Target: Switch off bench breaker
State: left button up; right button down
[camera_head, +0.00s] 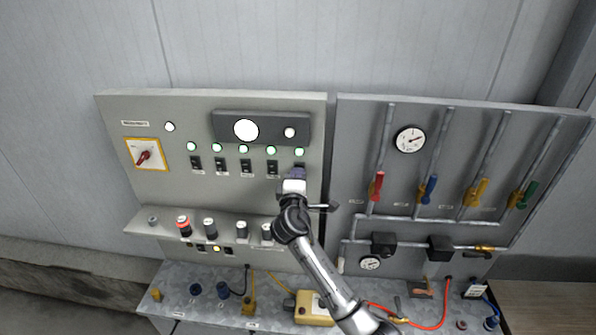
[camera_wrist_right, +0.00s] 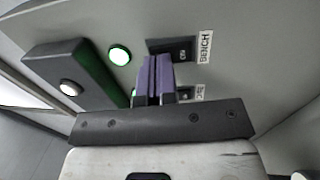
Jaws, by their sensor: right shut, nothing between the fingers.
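The bench breaker (camera_wrist_right: 172,45) is a black switch with a "BENCH" label beside it in the right wrist view. In the head view it is the rightmost of a row of breakers, mostly hidden behind my gripper. Its lamp (camera_head: 299,152) is lit green and also shows in the wrist view (camera_wrist_right: 119,55). My right gripper (camera_head: 298,172) is shut and empty, its purple fingertips (camera_wrist_right: 155,60) at the lower edge of the breaker. I cannot tell whether they touch it. My left gripper is not in view.
Several similar breakers (camera_head: 246,167) with green lamps stand to the left. A red rotary switch (camera_head: 143,155) is further left. A shelf of knobs (camera_head: 242,228) juts out below. A pipe panel with coloured valve handles (camera_head: 376,187) stands at right. Cables and a yellow box (camera_head: 313,309) lie on the bench.

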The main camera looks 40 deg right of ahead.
jog(key=shift+w+d, duration=0.25)
jog(key=s+a+r+b, duration=0.1)
jog(key=s+a+r, duration=0.1)
jog(key=s+a, duration=0.7)
jog(key=shift+s+a, duration=0.3)
jog(key=shift+s, duration=0.1)
dwell(0.4)
jog(key=shift+r, duration=0.1)
dwell(0.5)
